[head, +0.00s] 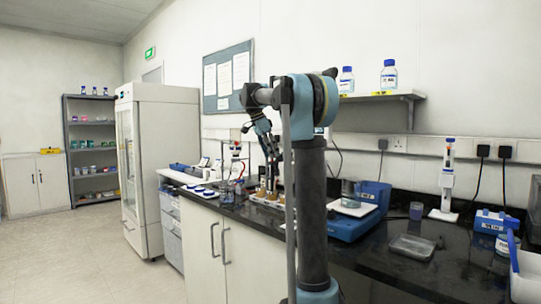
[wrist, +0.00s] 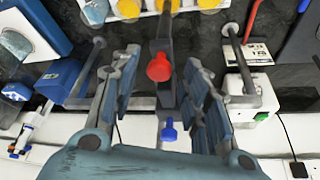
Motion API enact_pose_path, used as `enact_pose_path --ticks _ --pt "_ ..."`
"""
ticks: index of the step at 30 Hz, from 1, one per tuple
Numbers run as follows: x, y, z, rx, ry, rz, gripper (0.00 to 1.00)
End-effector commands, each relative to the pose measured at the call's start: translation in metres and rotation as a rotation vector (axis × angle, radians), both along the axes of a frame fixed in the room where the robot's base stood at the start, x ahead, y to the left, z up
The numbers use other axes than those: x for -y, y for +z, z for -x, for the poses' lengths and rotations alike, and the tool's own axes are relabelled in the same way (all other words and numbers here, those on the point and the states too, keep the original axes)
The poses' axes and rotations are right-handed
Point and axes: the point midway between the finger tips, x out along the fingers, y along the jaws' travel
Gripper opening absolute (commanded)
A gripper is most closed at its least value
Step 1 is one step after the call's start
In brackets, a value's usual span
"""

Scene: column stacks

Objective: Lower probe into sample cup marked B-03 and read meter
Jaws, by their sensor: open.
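My gripper (wrist: 163,64) is open, its fingers apart on either side of a dark upright part with a red knob (wrist: 158,67). A blue knob (wrist: 168,131) shows lower between the fingers. I cannot tell whether the fingers touch the dark part, or whether it is the probe. Cups with yellow contents (wrist: 128,9) stand in a white holder at the top edge of the wrist view. In the head view my gripper (head: 271,178) points down at amber cups (head: 266,196) on the black counter. No B-03 mark is legible, and I cannot pick out the meter's display.
A blue device (head: 352,222) with a jar stands right of my arm. A clear tray (head: 411,247) and a white upright stand (head: 446,178) are further right. A shelf (head: 385,97) hangs on the wall.

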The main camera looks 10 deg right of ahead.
Motion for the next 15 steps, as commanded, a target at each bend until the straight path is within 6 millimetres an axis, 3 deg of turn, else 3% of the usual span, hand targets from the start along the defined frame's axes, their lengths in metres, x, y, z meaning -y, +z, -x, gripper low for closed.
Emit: enact_pose_path --ticks 10,15 --pt "0.0009 -0.0027 -0.0002 0.0 0.0 0.0 0.4" --pt "0.001 -0.0026 -0.0002 0.0 0.0 0.0 0.01"
